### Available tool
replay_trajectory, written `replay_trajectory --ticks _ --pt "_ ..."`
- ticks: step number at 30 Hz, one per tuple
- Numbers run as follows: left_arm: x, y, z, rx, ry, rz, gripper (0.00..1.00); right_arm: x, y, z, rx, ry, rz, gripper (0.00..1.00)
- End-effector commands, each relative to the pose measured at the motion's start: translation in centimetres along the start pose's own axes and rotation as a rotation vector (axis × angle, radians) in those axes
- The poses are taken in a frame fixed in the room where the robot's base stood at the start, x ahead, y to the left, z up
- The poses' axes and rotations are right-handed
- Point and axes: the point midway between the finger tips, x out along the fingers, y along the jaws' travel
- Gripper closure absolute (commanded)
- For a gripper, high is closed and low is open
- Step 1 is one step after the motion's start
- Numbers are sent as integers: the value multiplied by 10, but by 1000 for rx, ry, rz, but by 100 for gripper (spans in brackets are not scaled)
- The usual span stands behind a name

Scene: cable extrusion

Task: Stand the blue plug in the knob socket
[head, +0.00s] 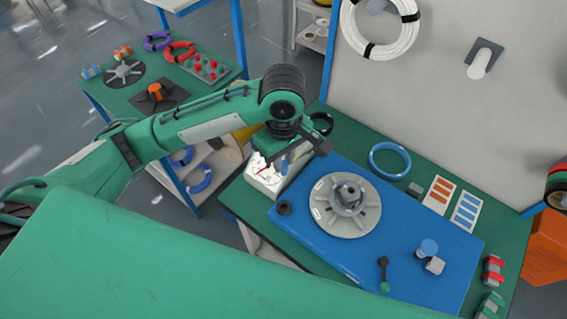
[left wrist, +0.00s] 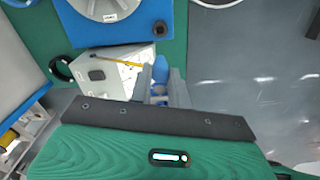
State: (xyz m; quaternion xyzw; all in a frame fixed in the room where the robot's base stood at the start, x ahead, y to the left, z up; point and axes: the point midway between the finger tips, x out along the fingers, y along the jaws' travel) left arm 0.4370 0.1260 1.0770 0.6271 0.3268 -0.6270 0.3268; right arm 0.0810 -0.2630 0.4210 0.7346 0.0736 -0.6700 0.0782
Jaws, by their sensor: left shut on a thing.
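My left gripper (head: 284,165) hangs beside the blue board, over the white box with a dial. In the left wrist view its two fingers (left wrist: 161,82) are shut on the blue plug (left wrist: 160,69). The plug also shows in part as a blue strip under the gripper in the head view (head: 285,166). A dark round piece, which looks like the knob socket (head: 284,208), sits at the board's left corner. It also shows in the left wrist view (left wrist: 160,28), apart from the plug. My right gripper is not in view.
The white box (head: 262,182) stands close under the gripper. A blue ring (head: 390,160) lies behind. A second green table (head: 130,95) stands at the back left.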

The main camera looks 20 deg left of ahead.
Motion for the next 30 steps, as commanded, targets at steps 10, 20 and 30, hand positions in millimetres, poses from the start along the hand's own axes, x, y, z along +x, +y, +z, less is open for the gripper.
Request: replay_trajectory --ticks 10,20,30 --pt "-1 0 0 0 0 0 94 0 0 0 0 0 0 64" --pt "16 0 0 -2 -1 -3 94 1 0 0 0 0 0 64" --pt "51 -1 0 0 -2 -3 94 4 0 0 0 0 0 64"
